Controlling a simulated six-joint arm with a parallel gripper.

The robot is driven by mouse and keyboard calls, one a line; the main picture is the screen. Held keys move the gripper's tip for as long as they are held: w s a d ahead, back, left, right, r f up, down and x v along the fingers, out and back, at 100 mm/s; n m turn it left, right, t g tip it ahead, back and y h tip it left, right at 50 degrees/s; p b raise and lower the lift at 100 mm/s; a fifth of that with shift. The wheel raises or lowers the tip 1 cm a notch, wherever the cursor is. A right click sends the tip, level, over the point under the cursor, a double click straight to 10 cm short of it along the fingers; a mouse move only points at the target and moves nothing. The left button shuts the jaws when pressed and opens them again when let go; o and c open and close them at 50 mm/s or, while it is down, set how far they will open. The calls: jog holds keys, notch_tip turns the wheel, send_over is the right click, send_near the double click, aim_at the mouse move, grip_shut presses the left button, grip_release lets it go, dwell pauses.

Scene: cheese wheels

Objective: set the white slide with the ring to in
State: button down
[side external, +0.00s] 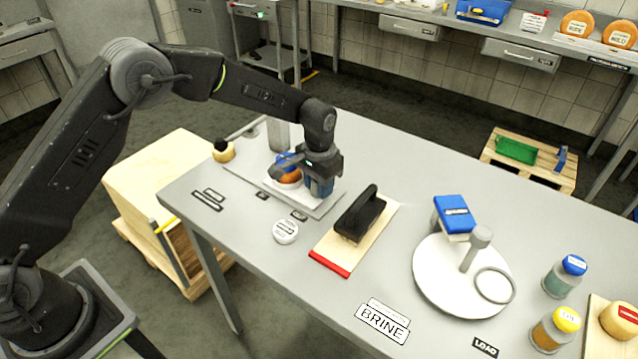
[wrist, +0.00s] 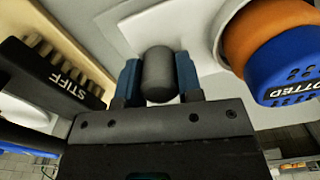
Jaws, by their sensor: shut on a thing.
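My gripper (side external: 318,190) is low over the grey plate (side external: 325,207) at the back left of the table. In the wrist view, its blue fingers (wrist: 159,85) are shut on a dark grey rounded knob (wrist: 158,72). A white slab (wrist: 190,22), seemingly the white slide, shows behind the knob. My gripper covers much of it in the side view. An orange piece with a blue cap (wrist: 290,55) is beside it, and a grey curved edge (wrist: 232,35) borders the orange part. I cannot tell whether that edge is the ring. Two small dark labels (side external: 299,215) lie at the plate's front; their words are unreadable.
A black brush (side external: 360,214) on a wooden board (side external: 330,255) stands close right of my gripper. A white disc lid (side external: 285,231) lies in front. Farther right is a white round plate (side external: 430,285) with a post and loop. The table between is clear.

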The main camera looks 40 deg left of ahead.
jog(key=a, duration=1.1)
jog(key=shift+a, duration=0.3)
jog(key=c, duration=0.9)
grip_release()
jog(key=shift+o, duration=0.6)
jog(key=shift+d+r, duration=0.1)
jog(key=shift+r, duration=0.3)
notch_tip(320, 180, up, 13)
jog(key=shift+r, duration=0.1)
